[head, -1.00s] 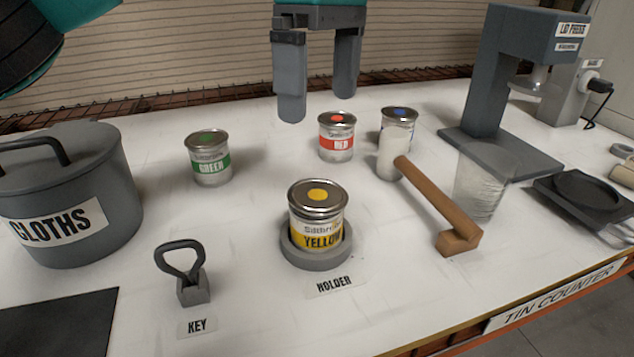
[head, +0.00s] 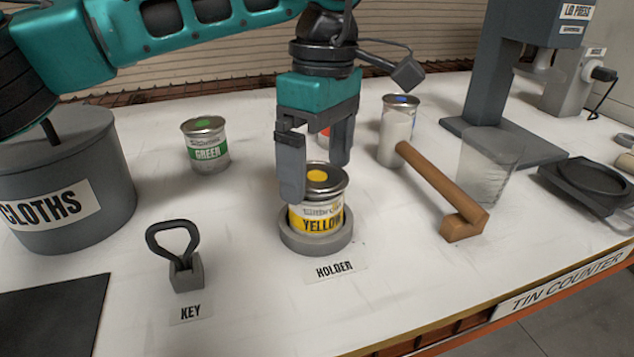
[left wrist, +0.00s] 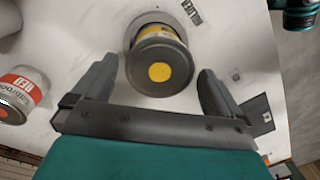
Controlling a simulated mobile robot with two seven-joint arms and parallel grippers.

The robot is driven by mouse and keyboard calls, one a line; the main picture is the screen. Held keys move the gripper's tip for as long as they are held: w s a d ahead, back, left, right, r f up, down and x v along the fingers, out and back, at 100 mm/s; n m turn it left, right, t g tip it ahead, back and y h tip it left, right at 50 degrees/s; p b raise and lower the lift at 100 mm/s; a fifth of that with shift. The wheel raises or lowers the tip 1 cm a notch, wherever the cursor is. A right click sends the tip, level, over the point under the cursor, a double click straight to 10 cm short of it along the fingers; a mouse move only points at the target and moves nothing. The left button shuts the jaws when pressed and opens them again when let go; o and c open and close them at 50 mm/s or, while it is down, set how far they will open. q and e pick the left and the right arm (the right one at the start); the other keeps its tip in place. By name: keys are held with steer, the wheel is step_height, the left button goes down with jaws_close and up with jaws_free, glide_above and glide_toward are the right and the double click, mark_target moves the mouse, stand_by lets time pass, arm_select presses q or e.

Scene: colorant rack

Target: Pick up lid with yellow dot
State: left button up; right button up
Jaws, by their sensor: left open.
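The lid with the yellow dot (head: 318,177) sits on the yellow-labelled tin (head: 318,218), which stands upright in the grey ring holder (head: 312,246). My left gripper (head: 317,180) is open and points down over the tin. Its fingers are around or just above the lid level; contact cannot be told. In the left wrist view the yellow-dot lid (left wrist: 160,68) shows between the two spread fingers (left wrist: 158,85), with gaps on both sides. My right gripper is not in view.
The green tin (head: 206,145) stands at left, the red tin (head: 326,132) is mostly hidden behind my gripper, and the blue-dot tin (head: 398,130) is behind right.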

arm_select(q)
steer(key=shift+f, duration=0.25)
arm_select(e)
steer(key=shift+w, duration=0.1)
arm_select(q)
steer(key=c, duration=0.9)
steer(key=shift+o, duration=0.2)
steer(key=shift+r, duration=0.1)
step_height(320, 180, up, 10)
steer(key=p, duration=0.2)
step_height(320, 180, up, 10)
steer(key=p, duration=0.4)
glide_above(319, 176)
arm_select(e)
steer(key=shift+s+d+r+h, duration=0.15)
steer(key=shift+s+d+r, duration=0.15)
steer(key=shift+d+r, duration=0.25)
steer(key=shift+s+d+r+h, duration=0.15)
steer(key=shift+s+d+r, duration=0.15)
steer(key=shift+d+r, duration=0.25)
